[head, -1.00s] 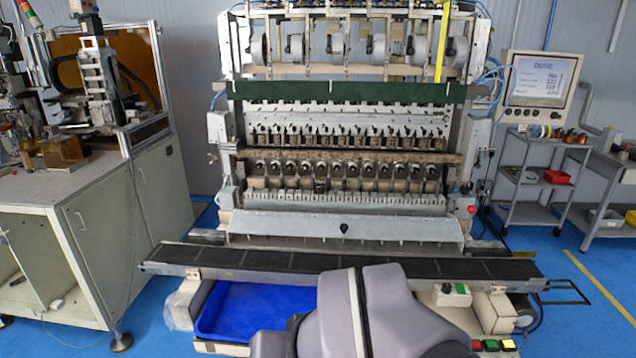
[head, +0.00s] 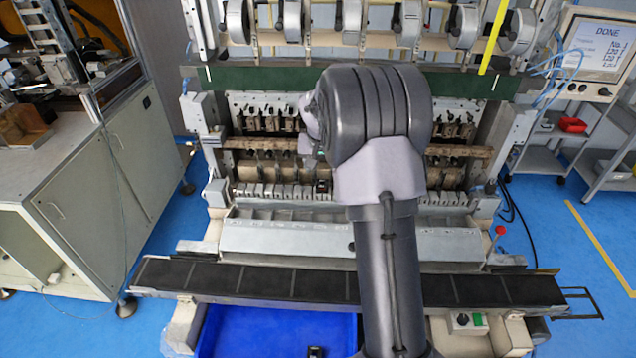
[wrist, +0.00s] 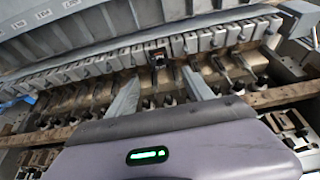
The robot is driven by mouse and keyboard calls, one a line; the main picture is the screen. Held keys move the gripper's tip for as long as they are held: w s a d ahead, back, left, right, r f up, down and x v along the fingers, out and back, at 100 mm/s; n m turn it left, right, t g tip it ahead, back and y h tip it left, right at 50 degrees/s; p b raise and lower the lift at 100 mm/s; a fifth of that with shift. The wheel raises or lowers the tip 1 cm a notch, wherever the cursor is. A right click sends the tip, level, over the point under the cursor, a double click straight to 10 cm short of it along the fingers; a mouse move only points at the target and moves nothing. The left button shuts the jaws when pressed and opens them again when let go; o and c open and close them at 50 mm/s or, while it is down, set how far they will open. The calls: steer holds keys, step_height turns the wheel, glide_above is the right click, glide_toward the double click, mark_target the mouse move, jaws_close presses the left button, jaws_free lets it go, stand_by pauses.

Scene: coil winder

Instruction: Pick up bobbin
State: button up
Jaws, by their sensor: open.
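A small dark bobbin (head: 321,186) with a brownish winding sits in the row of grey blocks low on the winder (head: 285,190). In the wrist view the bobbin (wrist: 158,59) lies ahead of my gripper (wrist: 160,76), roughly centred between its two grey fingers. The fingers are apart and nothing is between their tips. I cannot tell the exact distance to the bobbin. In the head view my arm covers the middle of the winder and hides most of the gripper. Another small dark piece, perhaps a bobbin, lies in the blue bin (head: 255,335).
A dark conveyor (head: 215,280) runs across the front of the winder, above the blue bin. A sloped grey cover (head: 280,236) lies between conveyor and block row. A brown rail (head: 255,145) crosses above the blocks. The screen (head: 596,48) reads DONE.

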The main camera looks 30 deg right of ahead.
mark_target(322, 182)
steer(key=x, duration=0.3)
steer(key=shift+w+d+f, duration=0.15)
steer(key=shift+f, duration=0.1)
steer(key=x, duration=0.3)
steer(key=b+x, duration=0.1)
steer(key=x, duration=0.1)
steer(key=shift+s+f, duration=0.25)
steer(key=shift+f, duration=0.2)
steer(key=shift+s+a+r, duration=0.1)
steer(key=shift+a, duration=0.15)
steer(key=c, duration=0.4)
jaws_close()
step_height(322, 182, up, 4)
steer(key=shift+f+p, duration=0.15)
steer(key=shift+p, duration=0.2)
steer(key=s+a, duration=0.3)
steer(key=s, duration=0.4)
steer(key=s+a+r+b, duration=0.1)
steer(key=s+a, duration=0.3)
steer(key=s, duration=0.3)
steer(key=shift+s+r, duration=0.1)
steer(key=shift+s, duration=0.05)
